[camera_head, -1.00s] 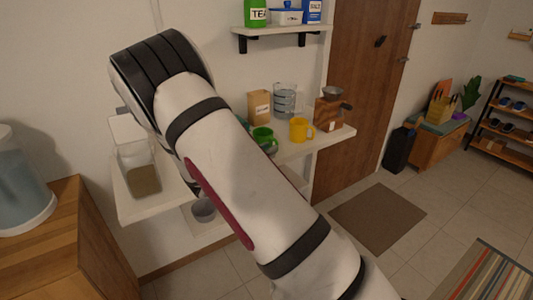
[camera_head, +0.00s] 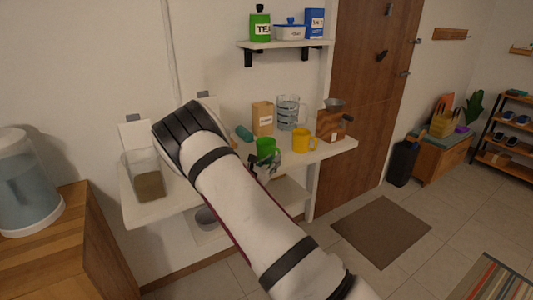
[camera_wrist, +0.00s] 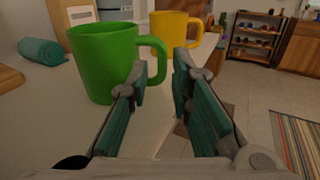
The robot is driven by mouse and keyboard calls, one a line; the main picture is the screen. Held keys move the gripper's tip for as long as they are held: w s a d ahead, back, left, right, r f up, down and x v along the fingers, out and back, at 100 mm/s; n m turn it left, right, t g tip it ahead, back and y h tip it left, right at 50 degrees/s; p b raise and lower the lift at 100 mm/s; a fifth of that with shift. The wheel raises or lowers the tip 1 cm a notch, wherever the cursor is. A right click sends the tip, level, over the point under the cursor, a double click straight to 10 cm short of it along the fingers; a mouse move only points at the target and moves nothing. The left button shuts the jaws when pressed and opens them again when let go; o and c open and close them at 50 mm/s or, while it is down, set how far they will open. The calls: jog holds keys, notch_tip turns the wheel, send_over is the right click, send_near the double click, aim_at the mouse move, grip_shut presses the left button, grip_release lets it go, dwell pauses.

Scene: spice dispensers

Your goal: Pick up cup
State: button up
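A green cup (camera_wrist: 104,62) stands upright on the white shelf (camera_wrist: 50,120), close in the wrist view with its handle toward the right. In the head view the green cup (camera_head: 266,148) is partly hidden by my gripper. A yellow cup (camera_wrist: 172,36) stands behind it, and also shows in the head view (camera_head: 303,140). My gripper (camera_wrist: 161,80) is open, with teal pads apart and nothing between them. Its left finger is beside the green cup's handle; whether they touch I cannot tell. My gripper also shows in the head view (camera_head: 266,171).
A teal roll (camera_wrist: 42,51) lies left of the green cup. A paper bag (camera_head: 262,119), a glass jug (camera_head: 288,112) and a wooden grinder (camera_head: 333,121) stand at the back of the shelf. A bin (camera_head: 147,178) is on its left end.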

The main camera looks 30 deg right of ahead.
jog(key=x, duration=0.5)
jog(key=shift+d+f, duration=0.1)
jog(key=shift+d, duration=0.05)
grip_shut()
